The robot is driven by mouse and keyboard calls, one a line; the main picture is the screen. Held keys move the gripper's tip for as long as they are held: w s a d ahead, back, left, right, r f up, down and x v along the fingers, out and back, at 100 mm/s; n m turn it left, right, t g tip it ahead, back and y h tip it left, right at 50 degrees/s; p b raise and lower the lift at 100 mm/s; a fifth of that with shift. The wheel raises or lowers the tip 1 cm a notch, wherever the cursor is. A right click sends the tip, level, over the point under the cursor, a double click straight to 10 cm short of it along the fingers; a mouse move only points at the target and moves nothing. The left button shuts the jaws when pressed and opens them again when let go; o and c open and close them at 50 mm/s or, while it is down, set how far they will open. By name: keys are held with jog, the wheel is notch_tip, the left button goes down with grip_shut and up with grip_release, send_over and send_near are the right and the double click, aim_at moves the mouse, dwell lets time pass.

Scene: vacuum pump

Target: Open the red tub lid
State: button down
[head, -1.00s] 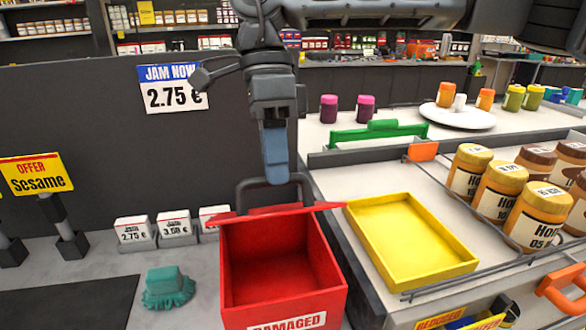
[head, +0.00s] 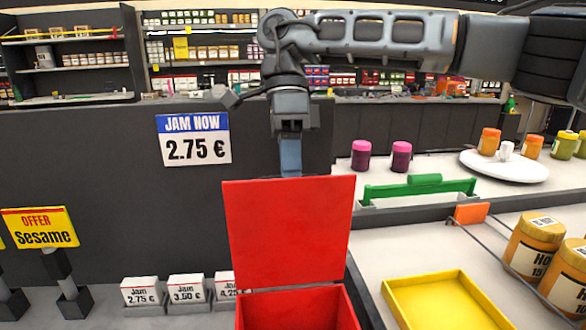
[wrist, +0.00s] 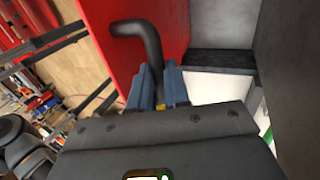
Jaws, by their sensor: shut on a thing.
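The red tub (head: 290,308) stands at the bottom middle of the head view, its lid (head: 288,232) raised about upright at the back. The lid hides my gripper's fingertips in the head view; only the upper part of my gripper (head: 290,155) shows behind the lid's top edge. In the wrist view, the red lid (wrist: 185,20) fills the upper middle, with its dark bent handle (wrist: 140,40) in front. My gripper (wrist: 158,82) is at the handle, its blue fingers close together and shut on it. The exact grip on the handle is partly hidden.
A yellow tray (head: 440,300) lies on the counter to the right of the tub, with honey jars (head: 535,245) beyond it. Small jam price boxes (head: 187,288) stand to the left. A dark wall (head: 90,130) with a jam price sign (head: 193,139) rises behind.

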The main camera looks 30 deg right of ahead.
jog(key=shift+w+d+f+g, duration=0.25)
jog(key=shift+w+f+g, duration=0.25)
jog(key=shift+f, duration=0.05)
jog(key=c, duration=1.4)
grip_release()
jog(key=o, duration=0.3)
jog(key=shift+r, duration=0.15)
jog(key=shift+w+r, duration=0.1)
jog(key=v, duration=0.7)
jog(key=shift+r, duration=0.3)
jog(key=shift+d, duration=0.1)
